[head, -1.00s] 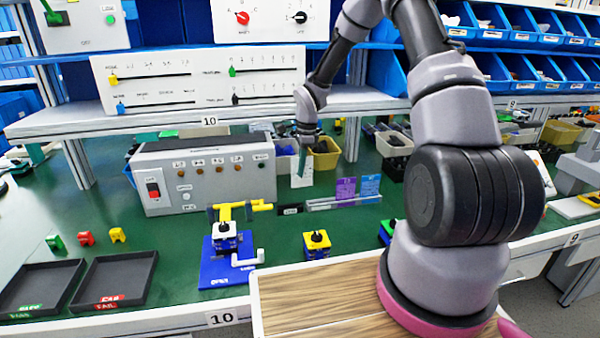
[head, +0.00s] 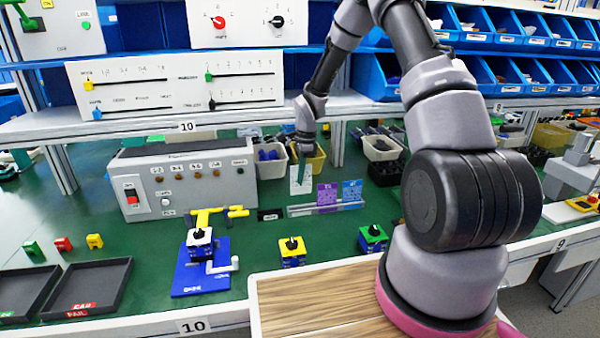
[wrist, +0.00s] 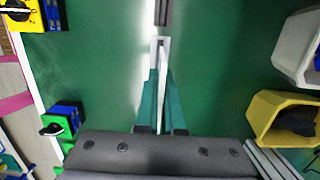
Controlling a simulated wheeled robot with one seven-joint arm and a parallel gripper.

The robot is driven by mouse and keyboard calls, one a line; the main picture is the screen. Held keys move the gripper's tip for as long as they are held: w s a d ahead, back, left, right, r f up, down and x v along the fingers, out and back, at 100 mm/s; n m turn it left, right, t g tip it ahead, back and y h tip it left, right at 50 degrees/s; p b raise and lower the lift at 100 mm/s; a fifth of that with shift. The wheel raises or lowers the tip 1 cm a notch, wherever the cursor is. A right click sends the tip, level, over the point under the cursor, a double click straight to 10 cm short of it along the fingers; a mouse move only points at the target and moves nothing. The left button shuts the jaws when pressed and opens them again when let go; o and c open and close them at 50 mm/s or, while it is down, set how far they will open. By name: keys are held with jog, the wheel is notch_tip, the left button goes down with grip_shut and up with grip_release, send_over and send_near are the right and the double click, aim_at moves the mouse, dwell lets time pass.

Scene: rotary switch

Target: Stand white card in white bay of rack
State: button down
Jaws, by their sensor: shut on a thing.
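My gripper (head: 304,160) points down at the back of the bench, shut on the white card (head: 300,181). The card hangs upright over the left end of the grey rack (head: 325,208). I cannot tell whether its lower edge touches the rack. A purple card (head: 327,197) and a blue card (head: 352,191) stand in the rack, to the right of the white card. In the wrist view the white card (wrist: 161,75) shows nearly edge-on between the teal fingers (wrist: 161,105). A grey piece of the rack (wrist: 164,12) shows ahead of it.
A small black label block (head: 270,214) sits left of the rack. Bins, one of them yellow (head: 308,158), stand close behind. A grey control box (head: 185,180) is to the left. Yellow (head: 292,252) and green (head: 372,239) switch blocks are in front.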

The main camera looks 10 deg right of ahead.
aim_at(300, 186)
jog(key=shift+f, duration=2.2)
jog(key=shift+f, duration=1.8)
jog(key=c, duration=1)
grip_release()
jog(key=shift+o, duration=0.2)
jog(key=r, duration=0.7)
jog(key=d+r, duration=0.1)
jog(key=r, duration=0.2)
jog(key=shift+d+r, duration=0.1)
jog(key=shift+r, duration=0.2)
jog(key=shift+r, duration=4.5)
